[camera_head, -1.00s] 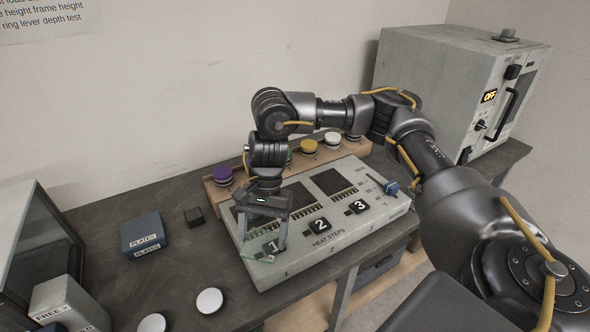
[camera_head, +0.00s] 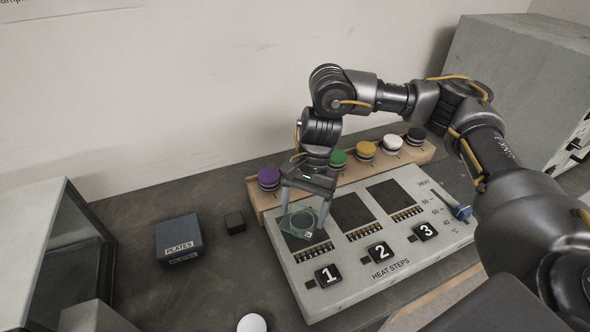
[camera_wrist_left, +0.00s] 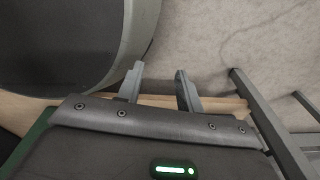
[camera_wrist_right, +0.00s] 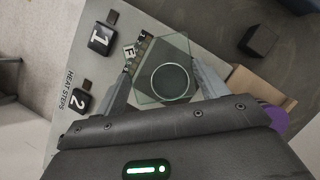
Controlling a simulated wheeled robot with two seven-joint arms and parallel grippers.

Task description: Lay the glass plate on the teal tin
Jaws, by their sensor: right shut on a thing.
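The glass plate (camera_head: 294,235) is a clear greenish square with a round ring on it and a small white label. My right gripper (camera_head: 305,220) is shut on it. It holds the plate over the left dark pad of the grey HEAT STEPS panel; I cannot tell whether it touches. The plate (camera_wrist_right: 172,82) lies between the fingers in the right wrist view. I cannot make out a teal tin; the nearest in colour is a green-topped round piece (camera_head: 338,158) in the wooden rack. My left gripper (camera_wrist_left: 159,72) has its fingers apart, empty.
The HEAT STEPS panel (camera_head: 350,290) has numbered blocks and a blue slider (camera_head: 462,211). The wooden rack (camera_head: 258,200) behind also holds purple, yellow, white and black tops. A blue PLATES box (camera_head: 178,238) and small black block (camera_head: 234,222) stand left. A white disc (camera_head: 252,323) lies in front.

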